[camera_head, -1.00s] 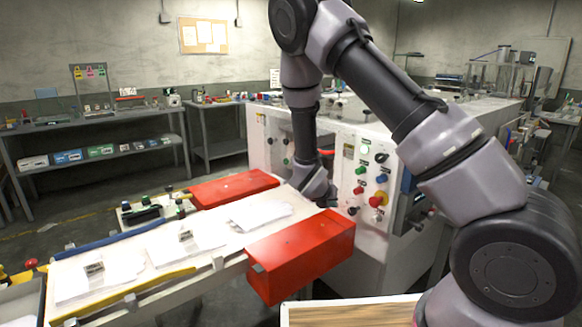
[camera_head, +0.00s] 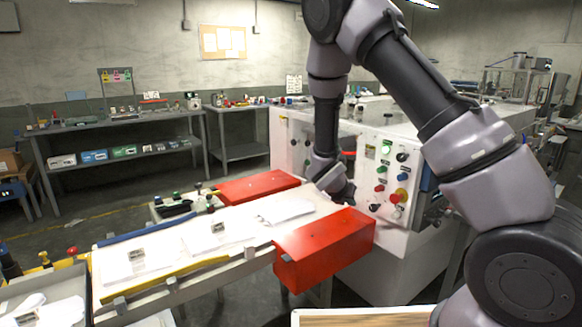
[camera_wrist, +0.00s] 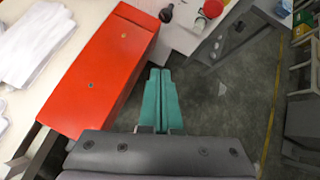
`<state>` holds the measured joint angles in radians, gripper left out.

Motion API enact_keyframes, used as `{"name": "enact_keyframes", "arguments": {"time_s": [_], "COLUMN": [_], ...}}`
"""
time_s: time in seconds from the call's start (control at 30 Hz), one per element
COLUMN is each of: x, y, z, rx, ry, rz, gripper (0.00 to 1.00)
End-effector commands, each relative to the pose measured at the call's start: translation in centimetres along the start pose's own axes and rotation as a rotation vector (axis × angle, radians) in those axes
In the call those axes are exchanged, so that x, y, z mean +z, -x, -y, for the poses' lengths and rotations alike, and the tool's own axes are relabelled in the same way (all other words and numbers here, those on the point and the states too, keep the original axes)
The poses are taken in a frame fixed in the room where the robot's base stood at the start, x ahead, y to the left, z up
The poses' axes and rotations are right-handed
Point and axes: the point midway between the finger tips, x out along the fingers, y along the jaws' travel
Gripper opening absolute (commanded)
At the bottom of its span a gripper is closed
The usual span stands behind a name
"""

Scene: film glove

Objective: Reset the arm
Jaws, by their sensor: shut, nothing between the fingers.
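My arm arches from the lower right of the head view up and over, with its wrist coming down beside the conveyor (camera_head: 160,290) and the machine's control panel. My gripper's fingers are hidden in the head view. In the wrist view my gripper (camera_wrist: 158,82) has two teal fingers closed together with nothing between them. They point beside a red box-shaped cover (camera_wrist: 98,72), over open grey floor. That front red cover also shows in the head view (camera_head: 325,250).
A second red cover (camera_head: 258,187) spans the conveyor's far side. White gloves (camera_head: 285,212) lie flat on the belt. The white machine (camera_head: 400,230) carries buttons close to my wrist. A shelf table (camera_head: 120,122) stands at the back left. A wooden-topped surface (camera_head: 365,317) is in front.

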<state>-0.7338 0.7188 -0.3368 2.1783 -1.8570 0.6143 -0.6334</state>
Motion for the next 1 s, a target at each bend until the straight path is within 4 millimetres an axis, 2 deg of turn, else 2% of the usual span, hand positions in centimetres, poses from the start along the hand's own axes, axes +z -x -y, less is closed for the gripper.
{"name": "enact_keyframes", "arguments": {"time_s": [0.27, 0.47, 0.6, 0.7, 0.9, 1.0], "x": [3.9, 7.5, 9.8, 10.8, 11.2, 10.9], "y": [2.7, 6.2, 10.2, 13.4, 20.2, 23.8], "z": [3.3, 7.8, 12.3, 15.4, 20.2, 21.9], "rx": [-0.05, -0.113, -0.178, -0.227, -0.317, -0.356], "ry": [-0.337, -0.739, -1.149, -1.442, -1.998, -2.257], "rz": [-0.025, -0.064, -0.117, -0.165, -0.296, -0.383], "gripper": [0.0, 0.0, 0.0, 0.0, 0.0, 0.0]}}
